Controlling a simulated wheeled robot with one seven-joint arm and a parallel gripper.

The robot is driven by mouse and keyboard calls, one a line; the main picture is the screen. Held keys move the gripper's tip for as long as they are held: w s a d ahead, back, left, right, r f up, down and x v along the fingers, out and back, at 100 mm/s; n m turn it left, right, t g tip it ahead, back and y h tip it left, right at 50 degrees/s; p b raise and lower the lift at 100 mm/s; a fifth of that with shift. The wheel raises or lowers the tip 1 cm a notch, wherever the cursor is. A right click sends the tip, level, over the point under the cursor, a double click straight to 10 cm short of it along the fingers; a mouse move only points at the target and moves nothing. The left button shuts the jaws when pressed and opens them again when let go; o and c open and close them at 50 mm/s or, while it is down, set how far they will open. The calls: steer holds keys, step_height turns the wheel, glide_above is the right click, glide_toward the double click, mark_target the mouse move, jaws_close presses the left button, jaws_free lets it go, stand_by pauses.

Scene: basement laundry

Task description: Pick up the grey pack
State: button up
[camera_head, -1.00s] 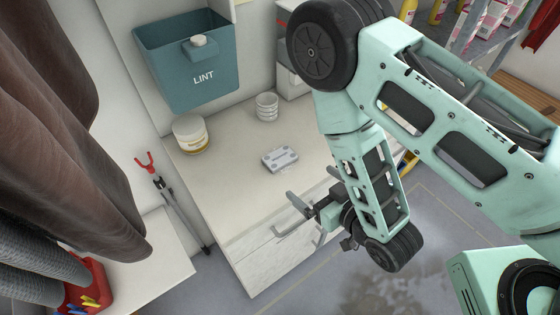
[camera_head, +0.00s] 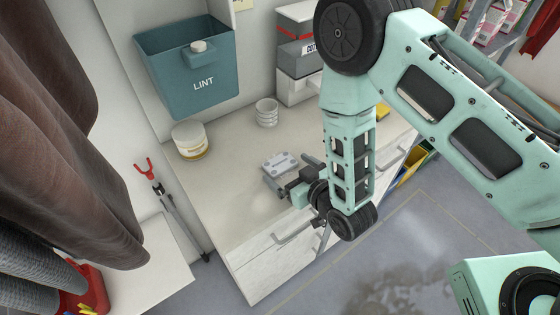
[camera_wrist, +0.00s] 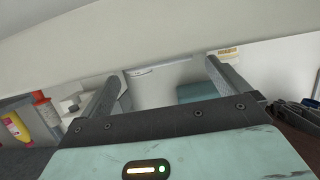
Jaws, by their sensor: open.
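The grey pack (camera_head: 280,163) is a small, flat, light grey block with round marks on top. It lies on the pale counter (camera_head: 232,205), near its front edge. My gripper (camera_head: 289,174) is open in the head view, its fingers pointing left at the pack's near side. One finger is by the pack's front left corner and the other by its right side. I cannot tell whether they touch it. In the wrist view both fingers (camera_wrist: 162,76) are spread apart with nothing held between them; I cannot make out the pack there.
A white tub (camera_head: 189,142) and a stack of white cups (camera_head: 266,113) stand farther back on the counter. A teal LINT bin (camera_head: 187,70) hangs on the wall. Stacked boxes (camera_head: 297,60) stand at the back right. Drawer handles (camera_head: 294,234) jut from the front.

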mark_target(278, 161)
steer(key=shift+p+x, duration=0.45)
steer(key=shift+x, duration=1.25)
steer(key=c, duration=1)
steer(key=shift+r, duration=0.1)
